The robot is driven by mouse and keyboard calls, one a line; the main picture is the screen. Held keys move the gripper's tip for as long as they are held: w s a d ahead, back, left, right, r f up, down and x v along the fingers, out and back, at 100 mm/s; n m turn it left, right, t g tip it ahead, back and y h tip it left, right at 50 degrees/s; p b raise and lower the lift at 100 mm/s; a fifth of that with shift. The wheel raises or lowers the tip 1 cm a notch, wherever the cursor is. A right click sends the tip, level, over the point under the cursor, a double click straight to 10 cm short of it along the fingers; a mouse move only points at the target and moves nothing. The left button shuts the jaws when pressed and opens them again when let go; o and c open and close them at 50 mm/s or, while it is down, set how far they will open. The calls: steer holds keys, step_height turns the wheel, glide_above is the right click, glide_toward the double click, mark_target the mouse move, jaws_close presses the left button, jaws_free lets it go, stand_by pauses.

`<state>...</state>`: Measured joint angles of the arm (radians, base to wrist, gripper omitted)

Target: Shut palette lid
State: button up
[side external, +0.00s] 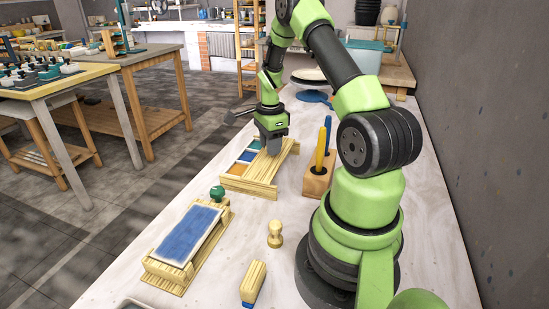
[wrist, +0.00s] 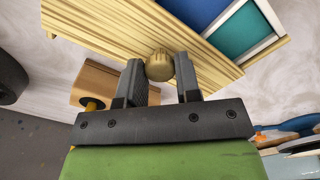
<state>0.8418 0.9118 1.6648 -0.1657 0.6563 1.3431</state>
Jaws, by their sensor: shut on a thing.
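The palette (side external: 248,187) is a pale wooden box on the white worktop, with blue, teal and orange compartments showing along its left side. Its striped wooden lid (side external: 266,167) covers the right part and leaves those compartments open. In the wrist view the lid (wrist: 110,30) fills the upper left, and the blue and teal (wrist: 240,32) wells show at upper right. My gripper (side external: 270,146) is over the lid. Its fingers are shut on the round lid knob (wrist: 159,66), which sits between the tips; the fingers hide the knob in the side view.
A wooden holder (side external: 318,180) with yellow and blue handled tools stands close right of the palette. Nearer are a blue-topped wooden frame (side external: 188,235), a green knob (side external: 217,193), a wooden stamp (side external: 275,234) and a blue-tipped block (side external: 253,281). Plates (side external: 310,76) lie behind.

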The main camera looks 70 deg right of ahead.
steer(key=shift+w, duration=2.75)
steer(key=o, duration=0.8)
steer(key=shift+w, duration=0.1)
steer(key=shift+r, duration=3)
